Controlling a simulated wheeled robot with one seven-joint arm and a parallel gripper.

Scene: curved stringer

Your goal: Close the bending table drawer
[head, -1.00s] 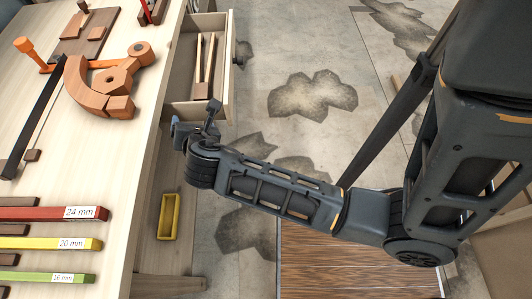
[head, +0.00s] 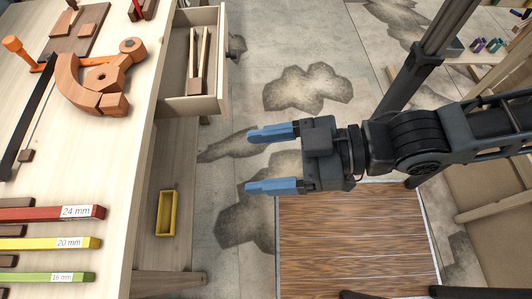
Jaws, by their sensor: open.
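The bending table (head: 122,190) is a pale wooden bench along the left of the head view. Its drawer (head: 211,103) stands pulled out to the right near the top, with a dark round knob (head: 237,45) on its front. A wooden tool with two long prongs (head: 197,75) lies inside the drawer. My gripper (head: 272,160) is open and empty, its two blue fingers pointing left. It is in front of the drawer, below and to the right of it in the picture, apart from both drawer and table.
On the tabletop lie a curved wooden form (head: 85,90), an orange-handled tool (head: 12,43) and labelled coloured bars (head: 70,212). A yellow tray (head: 167,213) is below the table edge. Grey floor (head: 300,90) right of the drawer is clear.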

